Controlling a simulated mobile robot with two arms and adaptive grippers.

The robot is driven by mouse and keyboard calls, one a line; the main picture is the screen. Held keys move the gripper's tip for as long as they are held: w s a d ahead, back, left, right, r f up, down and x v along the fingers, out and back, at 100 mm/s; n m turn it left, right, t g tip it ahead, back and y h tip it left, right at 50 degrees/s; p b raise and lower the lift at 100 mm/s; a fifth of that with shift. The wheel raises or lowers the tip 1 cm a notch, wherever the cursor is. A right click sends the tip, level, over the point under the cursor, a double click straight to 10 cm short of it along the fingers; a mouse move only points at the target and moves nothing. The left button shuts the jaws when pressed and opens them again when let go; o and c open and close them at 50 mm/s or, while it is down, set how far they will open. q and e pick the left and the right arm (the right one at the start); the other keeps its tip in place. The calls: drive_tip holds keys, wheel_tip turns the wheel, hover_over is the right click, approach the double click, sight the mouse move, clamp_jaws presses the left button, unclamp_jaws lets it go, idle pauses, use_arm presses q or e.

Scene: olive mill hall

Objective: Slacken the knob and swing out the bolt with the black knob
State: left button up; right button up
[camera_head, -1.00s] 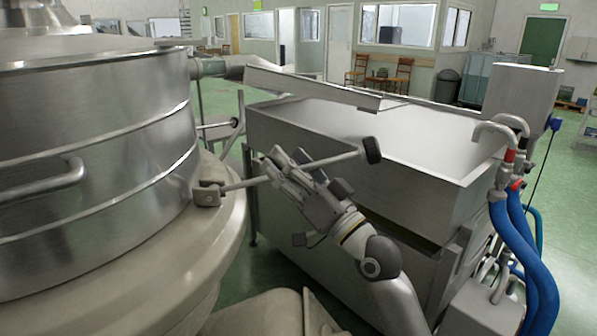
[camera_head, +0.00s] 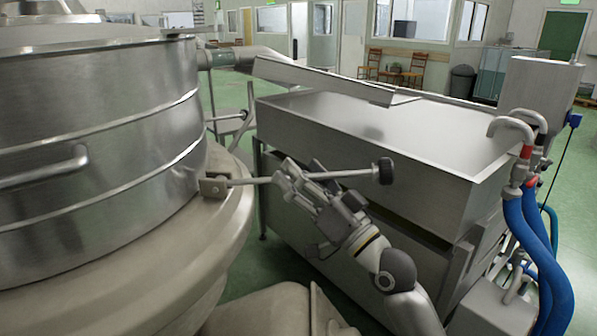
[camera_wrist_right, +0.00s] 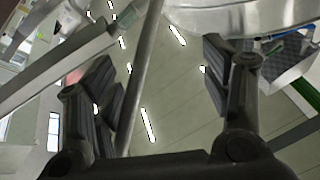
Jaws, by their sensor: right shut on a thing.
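The bolt (camera_head: 247,181) is a thin metal rod that sticks out sideways from a bracket (camera_head: 213,187) on the rim of the steel vessel (camera_head: 95,110). It lies nearly level in the head view, pointing right and away from the vessel wall. Its black knob (camera_head: 386,171) is at the outer end. My right gripper (camera_head: 287,178) is shut on the bolt, about midway between bracket and knob. In the right wrist view the rod (camera_wrist_right: 146,50) runs between the fingers, close to the left one. The left gripper is not in view.
A large steel tank (camera_head: 400,140) stands close behind and right of my right arm. Blue hoses (camera_head: 535,240) hang at the right. Green floor shows between vessel and tank.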

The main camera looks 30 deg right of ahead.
drive_tip(key=shift+o, duration=0.2)
drive_tip(key=shift+s+a+n, duration=0.3)
drive_tip(key=shift+s+a, duration=0.25)
drive_tip(key=shift+s, duration=0.15)
drive_tip(key=shift+y, duration=0.5)
drive_tip(key=s, duration=0.1)
drive_tip(key=s+a+b, duration=0.1)
drive_tip(key=s+a, duration=0.1)
drive_tip(key=s, duration=0.1)
drive_tip(key=shift+s+r, duration=0.1)
drive_tip(key=shift+r, duration=0.25)
drive_tip(key=c, duration=0.5)
use_arm(q)
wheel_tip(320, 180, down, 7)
drive_tip(key=b, duration=0.5)
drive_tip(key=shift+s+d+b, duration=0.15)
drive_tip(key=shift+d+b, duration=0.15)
use_arm(e)
drive_tip(key=shift+o, duration=0.2)
drive_tip(key=s+f, duration=0.4)
drive_tip(key=f, duration=0.3)
drive_tip(key=shift+a, duration=0.4)
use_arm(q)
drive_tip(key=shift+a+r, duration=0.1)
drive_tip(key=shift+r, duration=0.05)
